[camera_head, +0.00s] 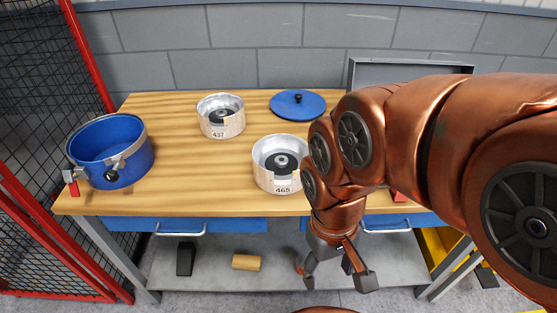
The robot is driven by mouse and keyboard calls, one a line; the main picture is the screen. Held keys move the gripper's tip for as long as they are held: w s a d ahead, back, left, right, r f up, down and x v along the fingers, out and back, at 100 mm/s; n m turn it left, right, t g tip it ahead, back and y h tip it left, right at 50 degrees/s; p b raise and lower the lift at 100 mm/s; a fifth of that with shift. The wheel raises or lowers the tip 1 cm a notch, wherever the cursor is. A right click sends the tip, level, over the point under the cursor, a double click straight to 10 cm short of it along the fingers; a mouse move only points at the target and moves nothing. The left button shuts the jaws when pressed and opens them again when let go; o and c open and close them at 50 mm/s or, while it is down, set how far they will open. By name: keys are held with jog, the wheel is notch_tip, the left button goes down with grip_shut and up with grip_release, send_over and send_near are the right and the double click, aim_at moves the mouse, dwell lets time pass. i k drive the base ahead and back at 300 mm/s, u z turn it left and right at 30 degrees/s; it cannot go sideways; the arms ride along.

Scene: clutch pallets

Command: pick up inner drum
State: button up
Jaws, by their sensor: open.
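Two silvery open drums with dark hubs inside stand on the wooden table. The inner drum labelled 437 (222,127) is farther back, left of the middle. The drum labelled 465 (282,178) is nearer, close to the front edge; my arm passes just to its right. I cannot tell which of the two the task means. My gripper (338,283) is open and empty, pointing down in front of the table's front edge, below and to the right of drum 465. Nothing is between its fingers.
A blue pot (124,168) with a clamp band stands at the table's left end. A blue lid (298,104) with a black knob lies at the back. A grey case (410,70) stands behind my arm. The wooden table (190,185) is clear between pot and drums.

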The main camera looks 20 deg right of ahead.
aim_at(221, 116)
jog(key=u, duration=0.5)
jog(key=k, duration=1.25)
jog(key=z, duration=0.25)
jog(key=i, duration=1.35)
jog(key=u, duration=0.65)
jog(key=i, duration=0.45)
jog(key=u, duration=0.55)
